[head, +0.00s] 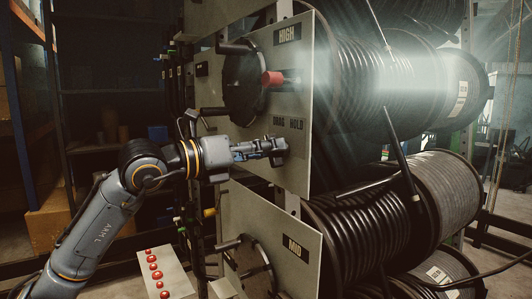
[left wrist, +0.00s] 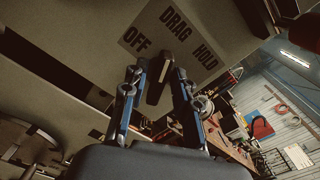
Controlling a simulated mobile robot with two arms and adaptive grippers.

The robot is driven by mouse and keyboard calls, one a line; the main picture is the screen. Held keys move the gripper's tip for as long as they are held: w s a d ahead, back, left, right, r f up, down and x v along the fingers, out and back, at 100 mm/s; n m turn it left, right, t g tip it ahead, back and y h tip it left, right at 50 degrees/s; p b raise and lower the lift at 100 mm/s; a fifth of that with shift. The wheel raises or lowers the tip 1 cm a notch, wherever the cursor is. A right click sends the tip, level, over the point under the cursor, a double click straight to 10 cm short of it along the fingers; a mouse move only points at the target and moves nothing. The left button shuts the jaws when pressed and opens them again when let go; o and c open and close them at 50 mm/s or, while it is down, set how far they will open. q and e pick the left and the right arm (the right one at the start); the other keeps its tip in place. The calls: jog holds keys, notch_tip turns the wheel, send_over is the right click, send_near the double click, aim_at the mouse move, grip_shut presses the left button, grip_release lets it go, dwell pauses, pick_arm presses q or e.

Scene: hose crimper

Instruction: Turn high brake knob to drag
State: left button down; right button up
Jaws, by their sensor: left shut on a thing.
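The high brake knob (left wrist: 158,80) is a dark bar-shaped knob below the OFF, DRAG and HOLD label (left wrist: 172,38) in the left wrist view. Its upper end leans roughly toward DRAG, but its exact setting is hard to tell. My left gripper (head: 276,149) is at the lower part of the HIGH panel (head: 297,60), just under the DRAG and HOLD words, and hides the knob in the head view. In the left wrist view my left gripper (left wrist: 158,78) has one finger on each side of the knob and is shut on it. My right gripper is out of view.
A red handle (head: 272,78) sticks out above on the HIGH panel, beside a dark crank disc (head: 243,85). The MID panel (head: 300,270) is below. Hose reels (head: 365,80) fill the right side. A plate with red buttons (head: 153,266) is at lower left.

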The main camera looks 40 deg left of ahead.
pick_arm(q)
jog(key=shift+r+n, duration=0.15)
jog(key=shift+n, duration=0.25)
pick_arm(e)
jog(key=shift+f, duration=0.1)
pick_arm(q)
jog(key=c, duration=1.3)
grip_release()
jog(key=shift+c, duration=0.2)
jog(key=v, duration=1.2)
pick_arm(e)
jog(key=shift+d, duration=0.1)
pick_arm(q)
jog(key=shift+d, duration=0.1)
